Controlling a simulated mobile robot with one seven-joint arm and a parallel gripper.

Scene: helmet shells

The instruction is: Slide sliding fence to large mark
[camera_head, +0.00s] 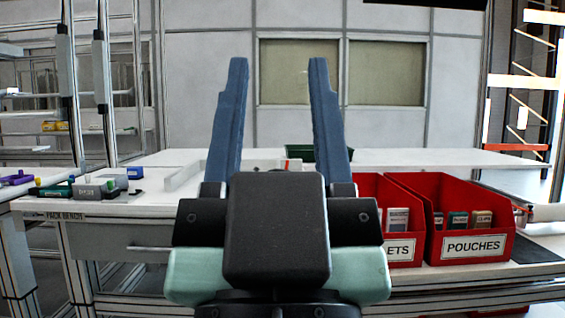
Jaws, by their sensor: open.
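My gripper (278,64) is in the middle of the head view, pointing away over the bench. Its two long blue fingers are spread wide apart with nothing between them. A low, pale upright strip (184,176) stands on the bench to the left of my gripper; it looks like the sliding fence, but I cannot be sure. A small white piece with a red patch (290,164) shows between the fingers, farther back on the bench. I cannot make out the large mark. My gripper hides much of the bench's middle.
The white bench (120,200) has several small tools and blocks at its left end, including a grey block (90,190). Red bins (472,212), one labelled "POUCHES", stand at the right. A dark green container (306,153) sits behind my right finger.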

